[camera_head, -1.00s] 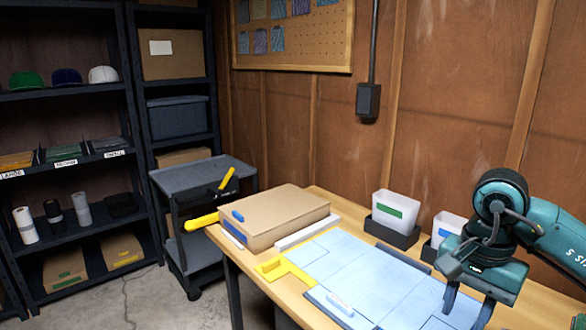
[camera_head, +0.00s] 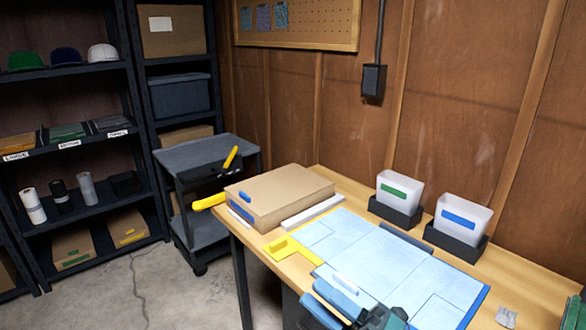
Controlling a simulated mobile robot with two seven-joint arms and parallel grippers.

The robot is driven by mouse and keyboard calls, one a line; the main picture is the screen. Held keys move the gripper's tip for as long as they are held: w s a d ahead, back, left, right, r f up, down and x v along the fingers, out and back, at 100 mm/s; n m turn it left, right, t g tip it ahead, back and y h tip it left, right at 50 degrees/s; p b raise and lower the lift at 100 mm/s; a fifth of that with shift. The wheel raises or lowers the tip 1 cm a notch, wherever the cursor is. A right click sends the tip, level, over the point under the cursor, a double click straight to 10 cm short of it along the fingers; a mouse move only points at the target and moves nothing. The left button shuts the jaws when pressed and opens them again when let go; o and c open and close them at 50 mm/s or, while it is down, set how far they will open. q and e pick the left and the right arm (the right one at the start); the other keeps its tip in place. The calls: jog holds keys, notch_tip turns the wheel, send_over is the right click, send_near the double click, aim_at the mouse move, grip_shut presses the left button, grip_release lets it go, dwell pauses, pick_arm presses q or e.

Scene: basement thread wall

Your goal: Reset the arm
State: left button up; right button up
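My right gripper (camera_head: 316,291) is low in the head view, at the front edge of the workbench. Its two bluish fingers point up and left, with a gap between them, and nothing shows held. Its dark teal wrist (camera_head: 385,319) is cut off by the bottom edge. The fingers are close to a small white and blue piece (camera_head: 345,284) on the light blue mat (camera_head: 400,267); I cannot tell whether they touch. My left gripper is not in view.
The wooden workbench (camera_head: 540,283) carries a cardboard box (camera_head: 281,193), a yellow tool (camera_head: 290,246) and two white bins with green (camera_head: 400,187) and blue labels (camera_head: 462,215). A grey cart (camera_head: 205,153) and a dark shelf (camera_head: 90,210) stand left. Open floor (camera_head: 140,285) lies in front.

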jog(key=d+f+m+t+h, duration=0.55)
jog(key=f+m+h, duration=0.55)
jog(key=m, duration=0.6)
jog(key=s+d+f+m+g+h, duration=0.2)
jog(key=s+f+m+g, duration=0.1)
jog(key=s+f+m, duration=0.2)
jog(key=s+d+f+m+g+h+p, duration=0.1)
jog(key=s+d+f+m+g+h, duration=0.1)
jog(key=f, duration=0.7)
jog(key=s+m+g+h, duration=0.1)
jog(key=s+m+g, duration=0.1)
jog(key=s+m, duration=0.1)
jog(key=shift+s+d+f, duration=0.15)
jog(key=shift+s+f, duration=0.1)
jog(key=shift+d, duration=0.1)
